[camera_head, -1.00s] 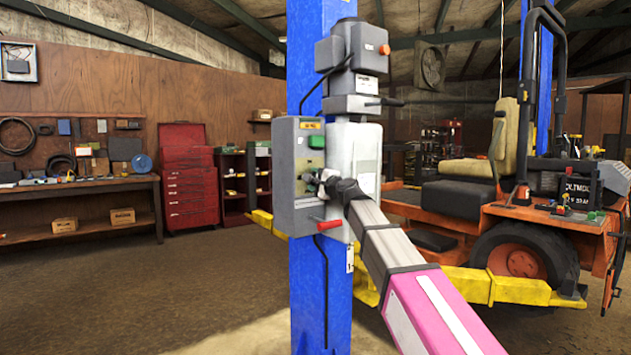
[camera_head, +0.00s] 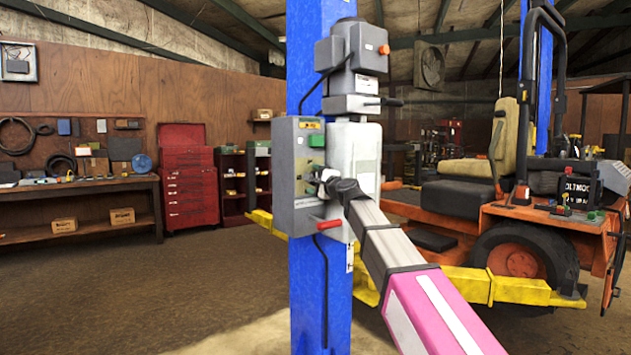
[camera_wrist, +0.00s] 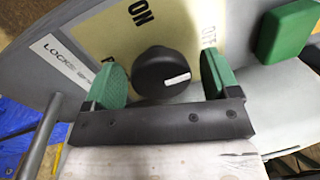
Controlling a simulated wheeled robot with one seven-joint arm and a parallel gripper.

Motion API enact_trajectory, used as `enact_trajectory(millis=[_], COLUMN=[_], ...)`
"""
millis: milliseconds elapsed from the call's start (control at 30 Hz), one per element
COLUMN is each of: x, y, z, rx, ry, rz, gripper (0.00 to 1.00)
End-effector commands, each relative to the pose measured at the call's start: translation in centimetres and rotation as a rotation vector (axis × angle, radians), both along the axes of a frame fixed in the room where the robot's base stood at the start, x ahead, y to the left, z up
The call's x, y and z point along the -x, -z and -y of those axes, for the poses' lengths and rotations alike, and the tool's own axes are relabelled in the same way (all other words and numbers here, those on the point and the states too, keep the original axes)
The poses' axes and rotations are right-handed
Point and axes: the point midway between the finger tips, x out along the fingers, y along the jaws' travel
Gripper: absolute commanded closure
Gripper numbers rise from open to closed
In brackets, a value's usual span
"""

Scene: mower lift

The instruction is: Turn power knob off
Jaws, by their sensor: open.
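The power knob (camera_wrist: 163,72) is round and black with a white mark on its right side in the wrist view. It sits on a control panel with a cream label plate (camera_wrist: 184,45) that reads ON and OFF. My gripper (camera_wrist: 164,80) is open, with one green finger on each side of the knob. A gap shows at the left finger; contact at the right finger is hard to tell. In the head view my gripper (camera_head: 322,184) is at the front of the grey control box (camera_head: 307,215), and the knob is hidden there.
A green button (camera_wrist: 286,34) is close to the right finger. A red-handled lever (camera_head: 328,225) sticks out below my gripper. The box is on a blue lift post (camera_head: 306,300). An orange mower (camera_head: 525,225) stands at right, a workbench (camera_head: 80,186) at far left.

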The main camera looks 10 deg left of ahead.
Motion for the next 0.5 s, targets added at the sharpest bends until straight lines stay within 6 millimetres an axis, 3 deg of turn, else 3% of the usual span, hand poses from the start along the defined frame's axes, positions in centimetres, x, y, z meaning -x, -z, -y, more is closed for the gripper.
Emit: enact_trajectory(millis=[267, 500], x=[2.2, 5.1], y=[0.4, 1.1], z=[2.3, 5.8], rx=[-0.001, -0.001], ry=[0.001, 0.001], rz=[0.0, 0.0], gripper=[0.19, 0.19])
